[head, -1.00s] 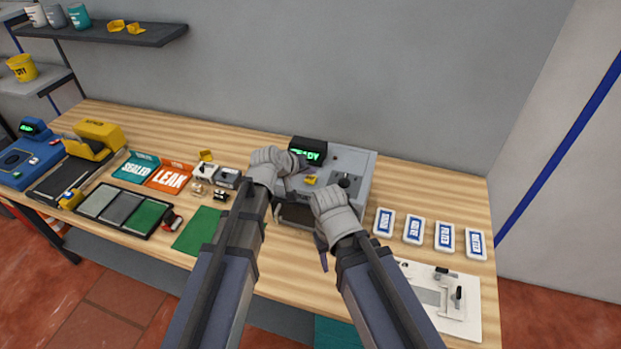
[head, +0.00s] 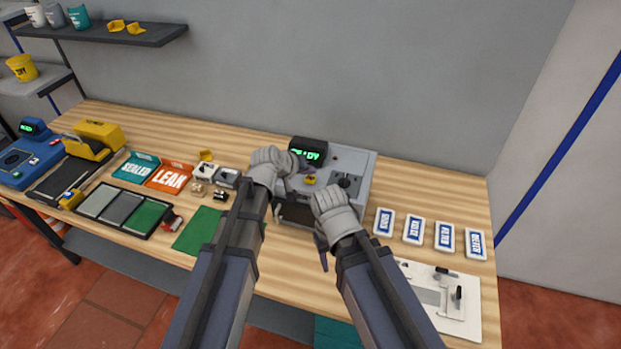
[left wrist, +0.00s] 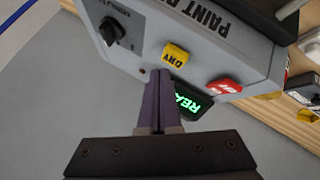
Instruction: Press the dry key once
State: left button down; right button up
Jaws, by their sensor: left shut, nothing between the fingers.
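The grey paint dryer box (head: 362,162), with "PAINT" lettering in the left wrist view (left wrist: 215,20), stands on the bench. Its yellow dry key (left wrist: 176,54) reads "DRY" and also shows in the head view (head: 310,180). My left gripper (left wrist: 158,74) is shut and empty, its tips close beside the dry key on the display side; I cannot tell whether they touch the box. In the head view its hand (head: 300,163) is over the box's left part. My right gripper (head: 322,254) hangs in front of the box; its jaw state is unclear.
A red key (left wrist: 224,86) and a dark knob (left wrist: 115,30) flank the dry key. The green-lit display (left wrist: 190,100) starts with "REA". White labelled tiles (head: 413,229) lie right of the box. Sealed (head: 136,168) and leak (head: 170,177) mats lie left.

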aim_at(309, 181)
pick_arm(q)
jog(key=shift+f, duration=0.1)
jog(key=shift+f+b, duration=0.3)
jog(key=shift+b, duration=0.1)
jog(key=shift+f+b, duration=0.45)
dwell(0.6)
jog(key=shift+r, duration=0.15)
jog(key=shift+r+p, duration=0.75)
jog(key=shift+p, duration=0.15)
notch_tip(309, 181, up, 5)
jog(key=p, duration=0.5)
dwell(0.7)
